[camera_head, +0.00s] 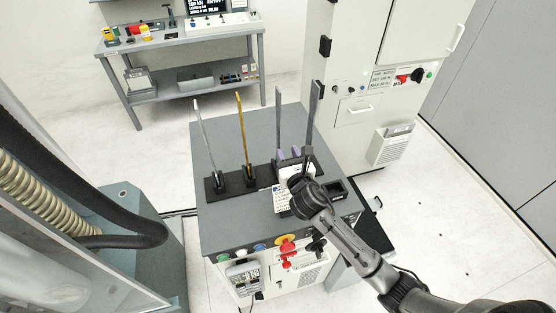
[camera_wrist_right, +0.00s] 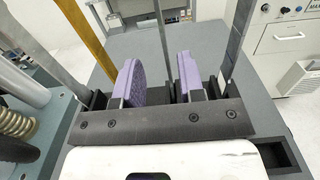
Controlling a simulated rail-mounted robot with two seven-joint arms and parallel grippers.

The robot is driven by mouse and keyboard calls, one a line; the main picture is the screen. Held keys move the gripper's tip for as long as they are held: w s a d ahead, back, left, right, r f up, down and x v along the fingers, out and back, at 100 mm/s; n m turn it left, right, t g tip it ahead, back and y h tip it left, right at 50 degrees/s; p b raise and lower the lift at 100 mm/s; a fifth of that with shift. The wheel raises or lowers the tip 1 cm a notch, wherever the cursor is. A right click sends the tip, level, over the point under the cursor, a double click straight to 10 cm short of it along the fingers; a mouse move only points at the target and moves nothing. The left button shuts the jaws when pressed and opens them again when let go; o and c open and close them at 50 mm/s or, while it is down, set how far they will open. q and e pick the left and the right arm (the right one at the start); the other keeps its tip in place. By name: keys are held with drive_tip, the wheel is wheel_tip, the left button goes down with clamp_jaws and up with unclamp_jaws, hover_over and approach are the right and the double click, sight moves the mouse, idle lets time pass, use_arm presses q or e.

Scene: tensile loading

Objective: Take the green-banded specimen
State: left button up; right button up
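Several upright flat specimens stand in black holders on the grey table: a silver one (camera_head: 201,138) at left, a yellow-gold one (camera_head: 241,125), and two dark grey ones (camera_head: 278,120) (camera_head: 315,112) at right. I can make out no green band on any of them. My right gripper (camera_head: 289,153) is low at the two grey specimens. In the right wrist view its purple-padded fingers (camera_wrist_right: 158,80) are apart, and one grey specimen (camera_wrist_right: 159,30) shows in the gap between them. Whether it is inside the grip or behind it is unclear. My left gripper is not in view.
The grey table (camera_head: 225,232) has buttons and a red knob on its front. A black tray (camera_head: 335,188) lies right of my gripper. A white cabinet (camera_head: 350,130) stands behind at right, a bench (camera_head: 185,45) at back left. The table's front left is clear.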

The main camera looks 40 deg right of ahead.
drive_tip(key=p+x, duration=0.1)
drive_tip(key=x, duration=1.1)
drive_tip(key=shift+r, duration=0.2)
drive_tip(key=shift+d, duration=0.1)
drive_tip(key=shift+c, duration=0.2)
clamp_jaws()
